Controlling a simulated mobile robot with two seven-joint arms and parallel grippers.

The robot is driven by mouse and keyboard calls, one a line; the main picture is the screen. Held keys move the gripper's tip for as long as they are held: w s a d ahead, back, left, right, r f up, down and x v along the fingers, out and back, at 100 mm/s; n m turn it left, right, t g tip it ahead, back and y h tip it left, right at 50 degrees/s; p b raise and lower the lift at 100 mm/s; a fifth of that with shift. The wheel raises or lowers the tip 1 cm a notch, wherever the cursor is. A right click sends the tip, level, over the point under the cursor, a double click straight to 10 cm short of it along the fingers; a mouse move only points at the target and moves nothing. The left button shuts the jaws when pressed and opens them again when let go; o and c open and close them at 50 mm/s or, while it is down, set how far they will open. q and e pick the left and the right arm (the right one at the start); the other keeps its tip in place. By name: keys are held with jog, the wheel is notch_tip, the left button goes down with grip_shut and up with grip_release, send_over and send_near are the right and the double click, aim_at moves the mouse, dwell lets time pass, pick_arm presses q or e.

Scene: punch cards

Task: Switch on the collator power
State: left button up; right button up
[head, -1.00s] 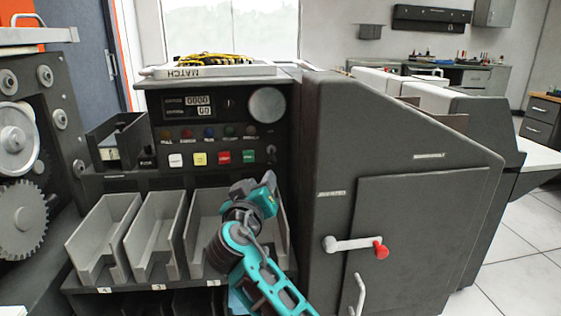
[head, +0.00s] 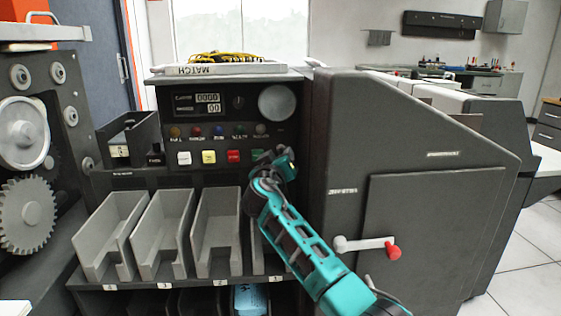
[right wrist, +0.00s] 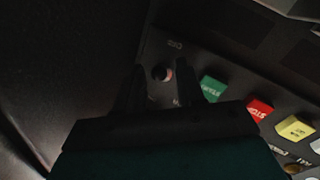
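The collator's dark control panel (head: 185,128) stands in the middle of the head view, with a row of white, yellow, red and green square buttons. A small round-tipped switch (right wrist: 162,73) is on the panel beside the green button (right wrist: 212,88) in the right wrist view, with small white lettering by it. My right gripper (head: 275,160) is in front of the panel's lower right and hides the switch in the head view. In the right wrist view its fingers (right wrist: 158,80) are apart, with the switch showing between their tips. Contact cannot be told. My left gripper is not in view.
Grey card bins (head: 165,235) sit below the panel, partly behind my right arm. A dark cabinet with a red-knobbed lever (head: 393,252) stands to the right. A geared machine (head: 28,215) is at the left. A tray with yellow cable (head: 225,58) lies on top.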

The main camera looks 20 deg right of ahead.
grip_shut()
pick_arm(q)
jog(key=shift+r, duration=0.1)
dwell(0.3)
